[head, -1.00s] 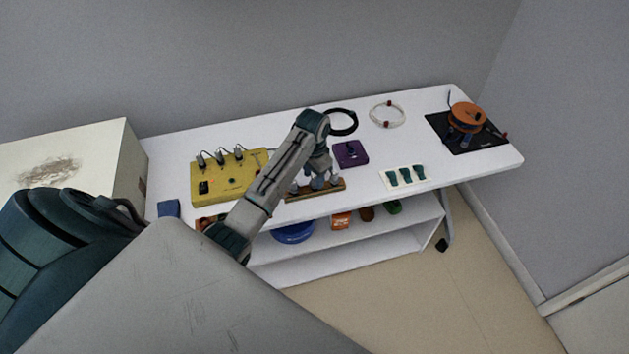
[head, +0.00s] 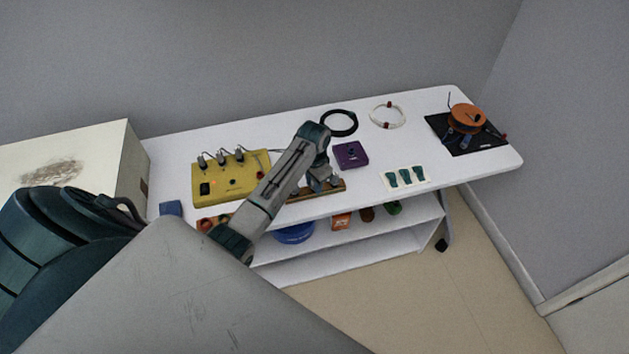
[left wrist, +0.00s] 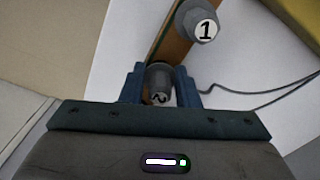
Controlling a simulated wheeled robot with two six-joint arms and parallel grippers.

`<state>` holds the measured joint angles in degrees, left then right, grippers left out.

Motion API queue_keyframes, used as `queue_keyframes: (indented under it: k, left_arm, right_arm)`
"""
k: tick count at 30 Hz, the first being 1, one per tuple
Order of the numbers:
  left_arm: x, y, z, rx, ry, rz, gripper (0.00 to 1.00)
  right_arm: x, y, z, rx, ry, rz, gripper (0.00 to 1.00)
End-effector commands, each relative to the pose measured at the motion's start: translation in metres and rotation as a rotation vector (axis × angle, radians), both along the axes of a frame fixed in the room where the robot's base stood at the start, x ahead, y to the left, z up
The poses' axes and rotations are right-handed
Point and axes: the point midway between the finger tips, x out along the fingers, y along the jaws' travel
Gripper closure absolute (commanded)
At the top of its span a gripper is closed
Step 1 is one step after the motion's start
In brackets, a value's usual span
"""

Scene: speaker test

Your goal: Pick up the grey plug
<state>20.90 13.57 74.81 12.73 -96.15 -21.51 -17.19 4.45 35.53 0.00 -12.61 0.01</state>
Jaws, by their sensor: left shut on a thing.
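My left gripper (left wrist: 160,88) is shut on a grey plug (left wrist: 158,76), whose end carries a partly hidden label that looks like a 2. This plug stands at the wooden rack (left wrist: 167,45); I cannot tell whether it has lifted clear. A second grey plug (left wrist: 199,22), labelled 1, stands in the rack just beyond. In the head view my left gripper (head: 324,184) is low over the rack (head: 301,196), and my arm hides much of the rack and its plugs. My right gripper is not in view.
A yellow box (head: 233,181) with several black plugs and leads stands left of the rack. A purple box (head: 350,155) is behind it to the right. A white card (head: 405,178) with dark pieces lies farther right. An orange reel (head: 467,117) stands on a black mat (head: 488,142).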

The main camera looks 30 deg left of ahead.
Motion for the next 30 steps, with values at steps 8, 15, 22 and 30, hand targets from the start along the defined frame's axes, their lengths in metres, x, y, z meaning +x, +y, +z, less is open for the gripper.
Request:
queue_keyframes:
  k: [8,15,22,30]
  left_arm:
    - [0.002,0.001,0.023,0.001,-0.007,0.000,0.95]
    - [-0.039,-0.002,0.036,0.002,-0.001,-0.001,0.95]
    - [-0.087,-0.006,0.040,0.003,-0.001,-0.002,0.95]
    - [-0.140,-0.010,0.046,0.003,-0.001,-0.001,0.95]
  right_arm:
    - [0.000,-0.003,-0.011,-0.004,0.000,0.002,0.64]
    - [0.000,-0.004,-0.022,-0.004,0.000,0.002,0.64]
    - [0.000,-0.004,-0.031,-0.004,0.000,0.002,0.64]
    - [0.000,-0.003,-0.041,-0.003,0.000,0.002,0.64]
